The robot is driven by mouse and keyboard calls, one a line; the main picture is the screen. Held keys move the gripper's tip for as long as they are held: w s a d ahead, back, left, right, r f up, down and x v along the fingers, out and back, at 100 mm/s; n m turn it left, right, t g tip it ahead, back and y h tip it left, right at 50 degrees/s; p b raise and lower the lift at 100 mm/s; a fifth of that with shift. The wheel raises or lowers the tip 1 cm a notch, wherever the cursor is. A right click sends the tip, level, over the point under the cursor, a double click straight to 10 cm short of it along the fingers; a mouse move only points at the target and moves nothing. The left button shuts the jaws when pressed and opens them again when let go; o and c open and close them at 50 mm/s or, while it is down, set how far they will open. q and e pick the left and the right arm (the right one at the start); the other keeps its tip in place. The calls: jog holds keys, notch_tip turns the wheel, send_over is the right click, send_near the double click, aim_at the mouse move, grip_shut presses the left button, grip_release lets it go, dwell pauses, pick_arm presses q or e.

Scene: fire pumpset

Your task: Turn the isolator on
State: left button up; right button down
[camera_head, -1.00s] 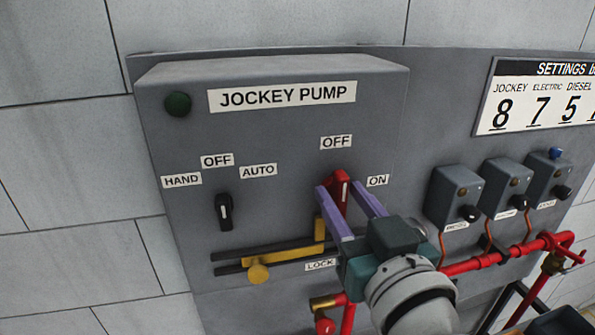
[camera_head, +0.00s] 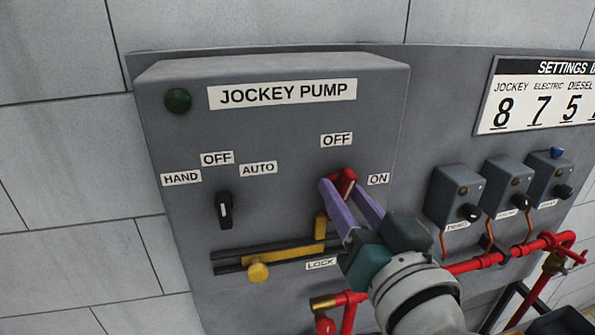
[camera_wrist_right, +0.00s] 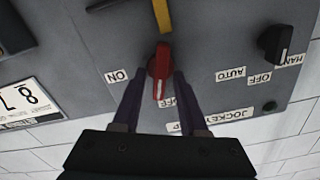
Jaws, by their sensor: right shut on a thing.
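The isolator is a red rotary handle (camera_head: 345,182) with a white pointer line, on the grey jockey pump panel between an OFF label (camera_head: 336,140) above it and an ON label (camera_head: 378,179) to its right. My right gripper (camera_head: 345,190), with purple fingers, is shut on the handle, one finger on each side. The handle also shows in the right wrist view (camera_wrist_right: 160,68), between the fingers, with the panel upside down. My left gripper is not in view.
A black selector knob (camera_head: 224,210) sits at the left among the HAND, OFF and AUTO labels. A yellow locking bar with a round knob (camera_head: 258,272) lies below. Small switch boxes (camera_head: 455,197) and red pipes (camera_head: 480,262) are at the right.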

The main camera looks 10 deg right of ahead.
jog(key=m, duration=0.3)
jog(key=shift+d+m+b, duration=0.1)
jog(key=shift+m+b, duration=0.25)
jog(key=shift+m, duration=0.05)
jog(key=m, duration=0.3)
jog(key=shift+f+m+b, duration=0.15)
jog(key=shift+m+b, duration=0.15)
jog(key=shift+b, duration=0.1)
jog(key=m+b, duration=0.1)
jog(key=m, duration=0.2)
jog(key=shift+d+m, duration=0.1)
jog(key=shift+m, duration=0.2)
jog(key=shift+f+m, duration=0.1)
jog(key=shift+m, duration=1.2)
jog(key=shift+m+b, duration=0.3)
jog(key=c, duration=0.8)
grip_release()
jog(key=shift+s, duration=0.1)
